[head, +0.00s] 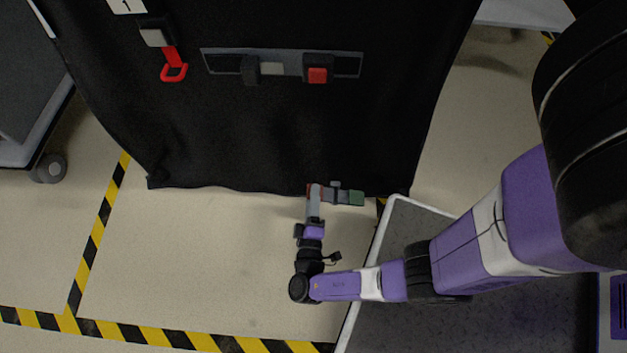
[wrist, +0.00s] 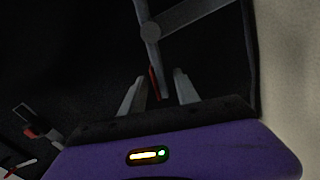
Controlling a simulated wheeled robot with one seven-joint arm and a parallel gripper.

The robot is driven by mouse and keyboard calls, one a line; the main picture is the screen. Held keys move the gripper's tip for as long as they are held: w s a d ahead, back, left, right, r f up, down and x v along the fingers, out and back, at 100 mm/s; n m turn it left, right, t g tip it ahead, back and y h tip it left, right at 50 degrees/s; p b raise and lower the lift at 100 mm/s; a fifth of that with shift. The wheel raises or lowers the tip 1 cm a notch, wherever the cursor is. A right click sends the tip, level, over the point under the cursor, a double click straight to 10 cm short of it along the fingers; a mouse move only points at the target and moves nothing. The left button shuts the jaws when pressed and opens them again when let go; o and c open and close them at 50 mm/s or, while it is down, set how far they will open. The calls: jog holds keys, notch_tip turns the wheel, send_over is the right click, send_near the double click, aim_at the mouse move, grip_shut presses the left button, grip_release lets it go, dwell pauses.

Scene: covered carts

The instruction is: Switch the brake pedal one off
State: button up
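The brake pedal (head: 346,196) shows at the bottom edge of a black-covered cart in the head view. It is a short bar with a green right end and some red at its left end. My gripper (head: 314,190) is at the red left end and partly hides it. In the dark wrist view a grey bar with a round pivot (wrist: 151,32) runs down between the fingers of my gripper (wrist: 158,76), with a red strip beside it. The fingers are apart, so the gripper is open. I cannot tell whether a finger touches the pedal.
The black cover (head: 250,140) carries a label "1" (head: 127,5), a red loop (head: 174,72) and a grey strip (head: 290,67) with a red block. A caster wheel (head: 49,167) of another cart is at left. Yellow-black tape (head: 92,245) marks the open floor.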

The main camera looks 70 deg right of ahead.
jog(key=shift+v, duration=1.4)
